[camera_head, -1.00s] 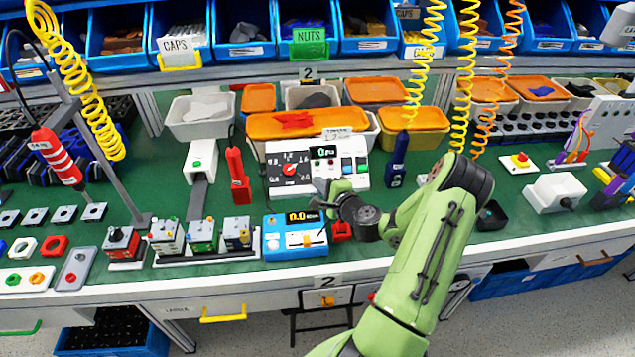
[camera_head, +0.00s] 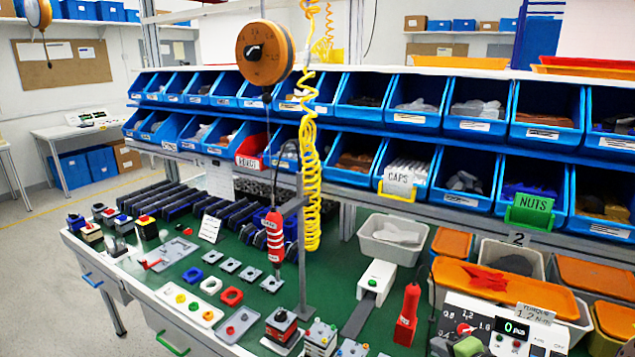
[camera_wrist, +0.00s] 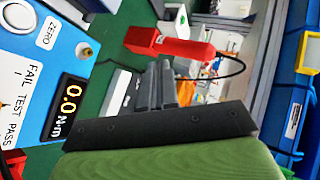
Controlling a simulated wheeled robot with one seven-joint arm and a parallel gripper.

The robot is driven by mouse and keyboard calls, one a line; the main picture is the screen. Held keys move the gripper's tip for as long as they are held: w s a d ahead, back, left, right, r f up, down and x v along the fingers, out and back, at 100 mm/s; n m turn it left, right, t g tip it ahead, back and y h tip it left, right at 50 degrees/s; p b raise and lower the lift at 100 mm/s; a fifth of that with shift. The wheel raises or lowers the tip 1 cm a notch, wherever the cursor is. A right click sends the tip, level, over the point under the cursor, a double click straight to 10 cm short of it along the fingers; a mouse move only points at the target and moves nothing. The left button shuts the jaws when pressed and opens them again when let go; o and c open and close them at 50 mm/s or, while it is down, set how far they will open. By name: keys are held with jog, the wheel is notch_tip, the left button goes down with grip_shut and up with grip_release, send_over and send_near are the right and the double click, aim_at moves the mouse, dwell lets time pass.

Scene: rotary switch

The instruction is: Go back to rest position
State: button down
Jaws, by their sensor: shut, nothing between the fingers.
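My gripper (camera_wrist: 163,80) shows in the wrist view, its dark fingers shut together with nothing between them. In the head view only a small green part of my arm shows at the bottom right edge, in front of the white control panel (camera_head: 530,333). The panel has a red rotary knob (camera_head: 464,329) and a small display reading 0. In the wrist view a blue tester (camera_wrist: 25,85) with a 0.0 N·m display lies to the left of the fingers, and a red tool (camera_wrist: 165,45) lies beyond them.
Blue bins (camera_head: 415,105) line the shelves behind the green bench (camera_head: 140,245). A red tool (camera_head: 407,315) stands left of the panel. Open floor (camera_head: 35,270) lies at the left.

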jog(key=s+a+r+n+g+h+p, duration=0.15)
jog(key=s+a+r+n+g, duration=0.35)
jog(key=s+a+r+n, duration=0.75)
jog(key=s+a+r, duration=0.1)
jog(key=s+r, duration=0.1)
jog(key=s, duration=0.5)
jog(key=s+a+r+n+g+h+p, duration=0.1)
jog(key=s+a+r, duration=0.1)
jog(key=s, duration=0.5)
jog(key=shift+s+r, duration=0.25)
jog(key=shift+r, duration=0.25)
jog(key=shift+h, duration=0.25)
